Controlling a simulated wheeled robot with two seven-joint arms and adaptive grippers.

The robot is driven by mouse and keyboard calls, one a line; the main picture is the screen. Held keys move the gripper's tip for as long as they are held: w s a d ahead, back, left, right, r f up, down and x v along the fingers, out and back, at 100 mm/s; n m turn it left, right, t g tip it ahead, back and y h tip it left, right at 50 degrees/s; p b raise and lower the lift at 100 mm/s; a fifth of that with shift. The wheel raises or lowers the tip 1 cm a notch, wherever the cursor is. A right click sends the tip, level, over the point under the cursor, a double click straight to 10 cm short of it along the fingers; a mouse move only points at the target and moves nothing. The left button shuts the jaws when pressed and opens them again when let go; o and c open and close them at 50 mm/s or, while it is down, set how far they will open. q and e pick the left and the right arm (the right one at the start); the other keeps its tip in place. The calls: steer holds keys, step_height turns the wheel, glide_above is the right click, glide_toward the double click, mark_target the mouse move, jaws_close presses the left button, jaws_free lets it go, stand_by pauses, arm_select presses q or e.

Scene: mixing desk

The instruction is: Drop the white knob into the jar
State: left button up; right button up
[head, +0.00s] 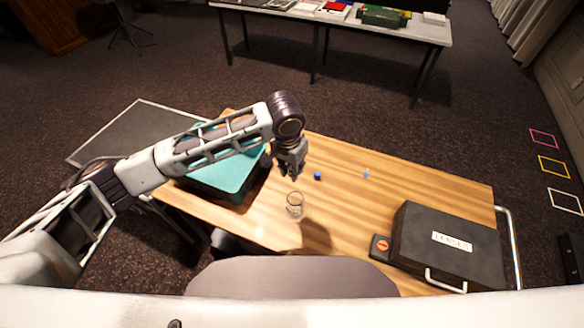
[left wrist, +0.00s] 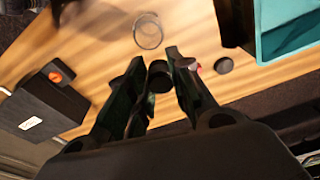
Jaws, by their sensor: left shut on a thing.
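The clear glass jar (head: 295,204) stands on the wooden desk, and it also shows in the left wrist view (left wrist: 148,31). My left gripper (head: 290,172) is above the desk, just beyond the jar in the head view. In the left wrist view its fingers (left wrist: 160,84) are closed around a small round knob (left wrist: 159,72). The knob looks dark there, so I cannot confirm that it is the white one. It is apart from the jar, not over its mouth. No clearly white knob shows in either view. My right gripper is not in view.
A blue knob (head: 317,176) and a small blue piece (head: 366,174) are on the desk. Another round knob (left wrist: 223,65) lies near the teal case (head: 224,180). A black case (head: 447,250) and a small box with an orange button (head: 381,246) are at the right.

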arm_select(q)
steer(key=shift+f, duration=0.15)
steer(key=shift+f, duration=0.75)
steer(key=shift+f+b, duration=1.55)
steer(key=shift+f, duration=0.55)
steer(key=o, duration=0.9)
steer(key=shift+c, duration=0.2)
steer(key=shift+r, duration=0.2)
